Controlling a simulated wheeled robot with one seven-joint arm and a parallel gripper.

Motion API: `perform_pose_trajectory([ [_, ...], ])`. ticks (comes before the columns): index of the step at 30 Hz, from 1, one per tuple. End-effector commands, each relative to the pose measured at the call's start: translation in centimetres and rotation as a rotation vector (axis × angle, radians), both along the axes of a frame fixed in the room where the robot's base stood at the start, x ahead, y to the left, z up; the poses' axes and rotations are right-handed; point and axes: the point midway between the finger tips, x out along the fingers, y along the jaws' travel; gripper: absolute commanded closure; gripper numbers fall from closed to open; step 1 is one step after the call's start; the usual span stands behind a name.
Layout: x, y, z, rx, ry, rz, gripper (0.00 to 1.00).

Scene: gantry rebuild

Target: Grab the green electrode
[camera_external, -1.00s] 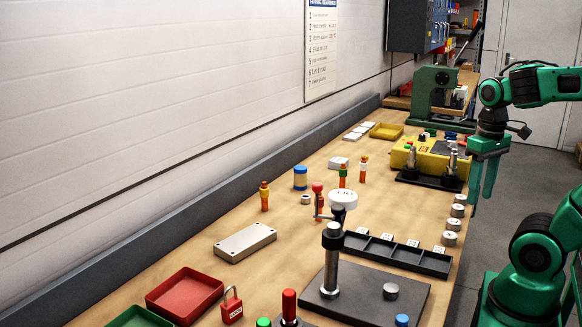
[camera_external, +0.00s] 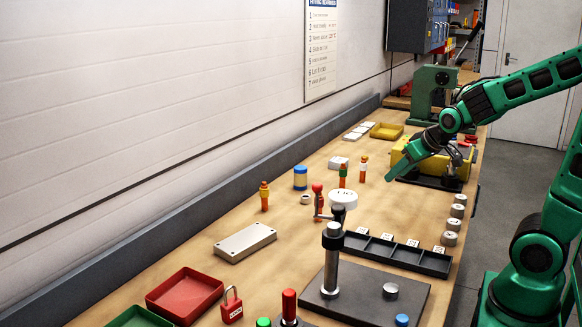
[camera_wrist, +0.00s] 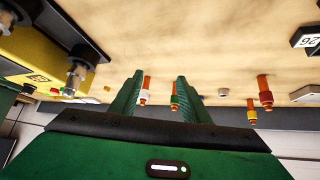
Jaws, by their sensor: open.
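The green electrode (camera_external: 342,175), an orange peg with a green band, stands upright on the bench. It also shows in the wrist view (camera_wrist: 175,96), beside the right finger. The white-banded electrode (camera_external: 363,168) stands close to its right; in the wrist view it (camera_wrist: 144,95) appears between the fingers. My gripper (camera_external: 391,176) is above the bench, right of both electrodes, tilted down and leftward. Its fingers (camera_wrist: 159,76) are open with nothing held.
A yellow-banded electrode (camera_external: 264,196) and a red-topped one (camera_external: 318,198) stand further left and nearer. A yellow machine (camera_external: 426,160) with metal posts is beside my gripper. A blue-and-yellow can (camera_external: 300,178) and a press stand (camera_external: 332,262) are also on the bench.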

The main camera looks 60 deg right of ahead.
Motion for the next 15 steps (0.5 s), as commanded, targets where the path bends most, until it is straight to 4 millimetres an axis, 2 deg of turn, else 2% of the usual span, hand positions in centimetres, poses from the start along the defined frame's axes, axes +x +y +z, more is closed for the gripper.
perform_pose_trajectory([
  [3,4.2,-0.2,0.2,-0.052,-0.130,0.034,0.57],
  [9,10.1,0.2,1.5,-0.126,-0.367,0.081,0.57],
  [12,12.1,0.6,2.4,-0.152,-0.473,0.097,0.57],
  [15,11.8,0.5,-0.6,-0.149,-0.461,0.093,0.57],
])
